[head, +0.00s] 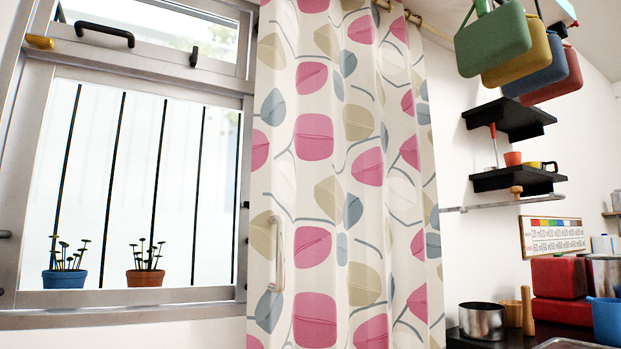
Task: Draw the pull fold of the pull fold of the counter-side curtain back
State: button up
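The curtain (345,190) is white with pink, beige and blue-grey leaf shapes. It hangs from a rod (400,12) at the top, between the window on the left and the counter on the right. A pale upright pull handle (277,254) shows on its lower left part, near its left edge. The curtain's folds run vertically, and its bottom is cut off by the picture's edge. My gripper is not in view.
The barred window (140,180) at left has two potted plants (64,279) (146,277). Black shelves (518,179) and hanging coloured bags (493,45) are on the right. A metal pot (482,321) and red boxes (559,278) stand on the counter.

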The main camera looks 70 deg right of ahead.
aim_at(281, 308)
jog(key=z, duration=2.15)
